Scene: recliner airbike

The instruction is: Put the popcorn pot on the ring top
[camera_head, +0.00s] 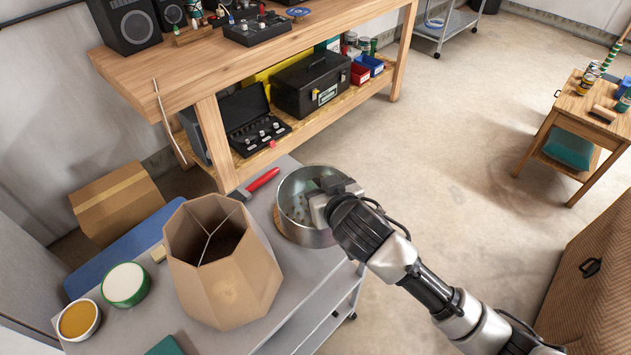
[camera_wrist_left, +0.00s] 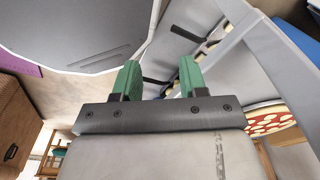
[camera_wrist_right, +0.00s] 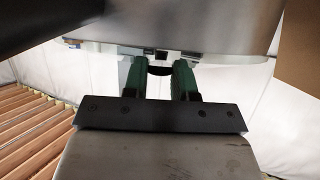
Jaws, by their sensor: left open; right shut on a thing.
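The popcorn pot (camera_head: 308,232) is a round steel pot at the right end of the grey cart top, with small dark bits inside. My right gripper (camera_head: 326,194) reaches it from the right. In the right wrist view the fingers (camera_wrist_right: 160,80) are shut on a dark handle piece below the steel pot wall (camera_wrist_right: 200,25). A brown round edge (camera_head: 284,229) shows under the pot's left side; it may be the ring top, mostly hidden. I cannot tell whether the pot touches it. My left gripper (camera_wrist_left: 160,80) is open and empty; it is outside the head view.
A tall cardboard-like octagonal container (camera_head: 225,275) stands close left of the pot. A red-handled tool (camera_head: 262,180) lies behind it. Two round tubs (camera_head: 125,284) sit at the cart's left. A wooden workbench (camera_head: 205,75) stands behind; open floor lies right.

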